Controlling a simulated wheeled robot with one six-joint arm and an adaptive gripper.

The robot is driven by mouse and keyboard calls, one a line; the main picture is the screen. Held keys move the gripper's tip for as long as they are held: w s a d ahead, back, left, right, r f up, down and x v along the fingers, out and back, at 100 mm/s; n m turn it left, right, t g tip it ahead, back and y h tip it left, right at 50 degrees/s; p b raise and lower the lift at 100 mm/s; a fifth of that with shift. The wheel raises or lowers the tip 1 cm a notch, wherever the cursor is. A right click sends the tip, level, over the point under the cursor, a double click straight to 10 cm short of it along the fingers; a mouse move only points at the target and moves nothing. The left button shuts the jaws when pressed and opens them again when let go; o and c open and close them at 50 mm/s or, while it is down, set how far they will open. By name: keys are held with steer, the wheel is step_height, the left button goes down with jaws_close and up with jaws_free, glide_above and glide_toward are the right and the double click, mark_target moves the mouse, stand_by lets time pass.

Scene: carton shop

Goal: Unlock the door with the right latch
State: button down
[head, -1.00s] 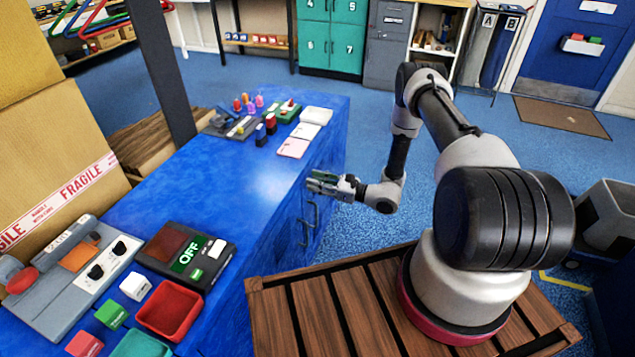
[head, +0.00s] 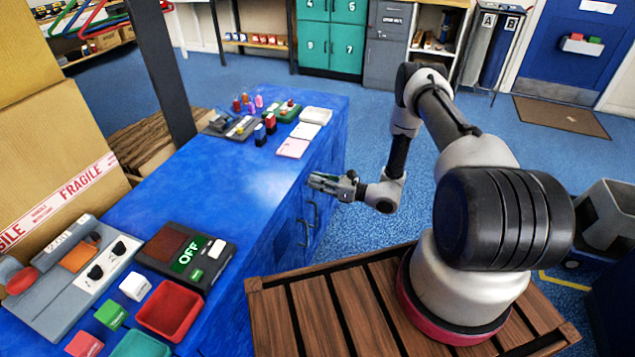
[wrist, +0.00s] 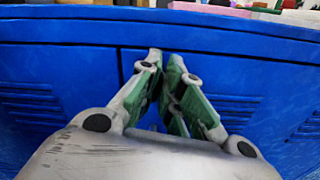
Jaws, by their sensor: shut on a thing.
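The blue cabinet doors (wrist: 60,75) fill the wrist view, with a seam left of my fingers and slotted vents on both sides. My gripper (wrist: 163,62) has its green-padded fingers drawn together against the door just right of the seam. In the head view my gripper (head: 313,181) reaches the side of the blue counter, beyond two dark handles (head: 308,220). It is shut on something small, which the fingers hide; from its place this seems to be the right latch. The latch itself and which way it is turned cannot be made out.
The blue counter top (head: 230,190) carries a black box reading OFF (head: 190,258), a red tray (head: 170,309) and several small items at the far end. Open blue floor (head: 365,150) lies beyond my arm. Cartons (head: 55,165) stand at the left.

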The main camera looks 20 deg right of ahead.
steer(key=m, duration=0.3)
steer(key=shift+w+d+m, duration=0.1)
steer(key=shift+w+m, duration=0.15)
steer(key=shift+m, duration=0.05)
steer(key=m, duration=0.3)
steer(key=shift+w+d+f+m, duration=0.1)
steer(key=shift+w+f+m, duration=0.05)
steer(key=shift+m, duration=0.15)
steer(key=m, duration=0.4)
steer(key=shift+w+f, duration=0.1)
steer(key=shift+f, duration=0.2)
steer(key=shift+d+f+m, duration=0.1)
steer(key=shift+f+m, duration=0.1)
steer(key=shift+m, duration=1.8)
steer(key=shift+w, duration=0.1)
steer(key=c, duration=1.6)
jaws_free()
